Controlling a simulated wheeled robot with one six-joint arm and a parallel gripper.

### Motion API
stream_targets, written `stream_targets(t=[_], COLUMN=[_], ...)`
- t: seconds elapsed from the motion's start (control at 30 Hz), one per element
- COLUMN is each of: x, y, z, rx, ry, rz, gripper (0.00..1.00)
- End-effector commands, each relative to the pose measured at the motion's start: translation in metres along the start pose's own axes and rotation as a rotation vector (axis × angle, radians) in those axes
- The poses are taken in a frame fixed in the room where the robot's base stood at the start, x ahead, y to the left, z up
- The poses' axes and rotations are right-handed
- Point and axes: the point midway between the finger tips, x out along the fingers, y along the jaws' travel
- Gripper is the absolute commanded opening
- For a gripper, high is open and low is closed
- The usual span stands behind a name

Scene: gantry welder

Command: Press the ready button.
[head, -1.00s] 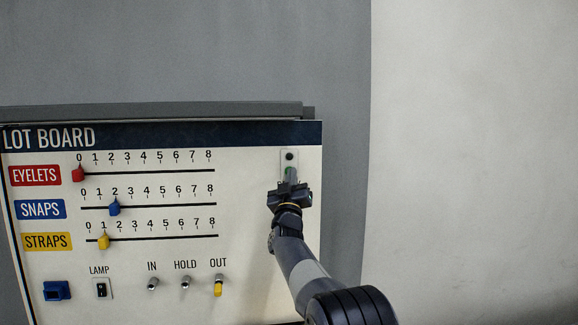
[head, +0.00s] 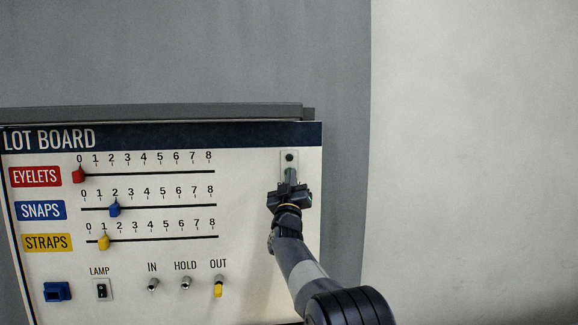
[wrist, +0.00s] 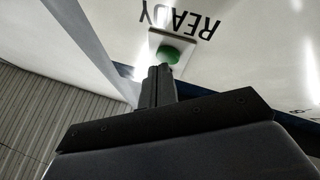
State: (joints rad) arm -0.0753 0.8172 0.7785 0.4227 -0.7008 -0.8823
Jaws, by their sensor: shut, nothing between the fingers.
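The ready button (wrist: 168,54) is a round green button on a small white plate. In the wrist view the word READY stands upside down beside it. My gripper also shows in the head view (head: 291,177), in front of the board's upper right part.
The lot board (head: 250,250) carries a red slider (head: 79,175), a blue slider (head: 115,208) and a yellow slider (head: 103,242). Below them are a lamp switch (head: 102,289) and IN, HOLD and OUT toggles. The space right of the board is clear in front of the wall.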

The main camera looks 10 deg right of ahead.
Motion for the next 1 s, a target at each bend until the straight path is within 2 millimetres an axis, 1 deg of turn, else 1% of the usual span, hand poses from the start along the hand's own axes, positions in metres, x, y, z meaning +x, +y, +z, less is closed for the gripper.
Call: stream_targets(t=[0.1,0.43,0.73,1.0], x=[0.0044,0.0041,-0.0036,-0.0034], y=[-0.001,-0.0014,0.0015,0.0022], z=[0.0004,0.0013,-0.0007,-0.0022], rx=[0.0,0.0,0.0,0.0], ry=[0.0,0.001,0.001,0.001], rz=[0.0,0.001,0.001,0.0], gripper=[0.0,0.0,0.0,0.0])
